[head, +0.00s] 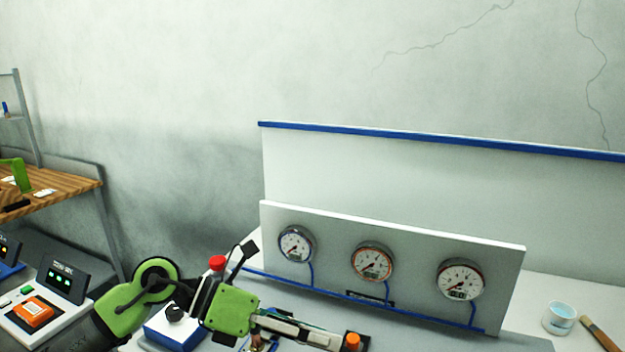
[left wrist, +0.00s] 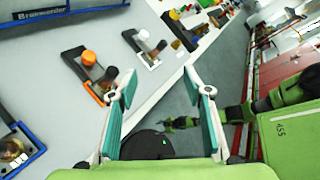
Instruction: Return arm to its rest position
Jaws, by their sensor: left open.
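My left arm comes in from the lower left in the head view. Its green gripper (head: 310,333) reaches right, low over the worktop in front of the gauge panel. In the left wrist view the left gripper (left wrist: 160,88) is open, its two teal-padded fingers spread with nothing between them. A green and black arm of mine crosses the right side of that view, over the floor. A small dark and green end (left wrist: 182,124) shows there, perhaps my right gripper; its jaws are too small to read. The right gripper does not show in the head view.
A panel with three gauges (head: 393,262) stands behind the left gripper. An orange-topped fixture (head: 352,341) is close to its fingers; a blue and white box (head: 167,334) is beside the arm. A white cup (head: 558,318) stands far right. Floor (left wrist: 228,75) shows past the table edge.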

